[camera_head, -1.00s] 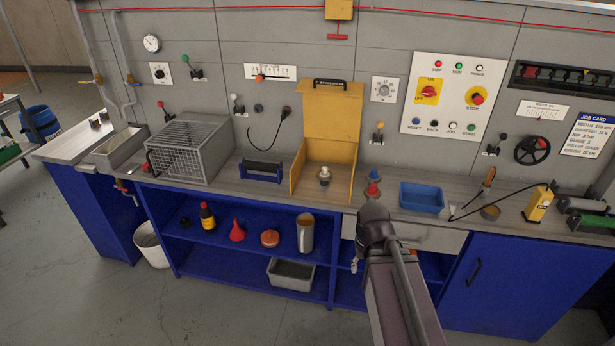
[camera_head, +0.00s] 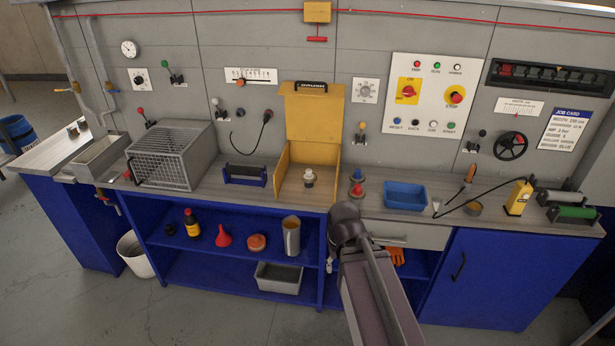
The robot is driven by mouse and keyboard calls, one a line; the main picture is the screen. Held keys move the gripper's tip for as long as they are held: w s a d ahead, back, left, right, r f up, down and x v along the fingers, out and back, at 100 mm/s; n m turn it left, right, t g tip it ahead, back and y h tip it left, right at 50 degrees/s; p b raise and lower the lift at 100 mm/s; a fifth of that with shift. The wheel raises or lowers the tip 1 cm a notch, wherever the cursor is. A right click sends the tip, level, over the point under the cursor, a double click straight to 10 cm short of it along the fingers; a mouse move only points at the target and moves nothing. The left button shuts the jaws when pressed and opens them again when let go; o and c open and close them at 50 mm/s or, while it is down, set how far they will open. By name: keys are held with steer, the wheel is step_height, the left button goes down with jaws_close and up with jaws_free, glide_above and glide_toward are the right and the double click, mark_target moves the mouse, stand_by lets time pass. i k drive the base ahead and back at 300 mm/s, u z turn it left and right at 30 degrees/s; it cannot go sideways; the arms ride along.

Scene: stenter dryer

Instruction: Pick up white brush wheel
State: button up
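A small white piece (camera_head: 309,180) with a brownish top stands inside the open yellow box (camera_head: 291,186), near its floor; it looks like the white brush wheel, though it is too small to tell for certain. The box lid (camera_head: 312,117) is raised against the wall panel and has a dark handle marked BRUSH. My arm comes in from the bottom, right of the box, and its dark rounded joint lies in front of the bench edge. My gripper does not show; it is hidden or out of frame.
Left of the box are a blue-ended roller stand (camera_head: 245,174) and a wire cage (camera_head: 172,155). Right of it are red and blue cones (camera_head: 357,185), a blue tray (camera_head: 405,196) and a yellow device (camera_head: 519,197). The worktop (camera_head: 336,196) between box and cones is narrow.

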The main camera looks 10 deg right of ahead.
mark_target(309, 177)
steer(key=z, duration=0.05)
steer(key=i, duration=0.95)
steer(key=u, duration=0.05)
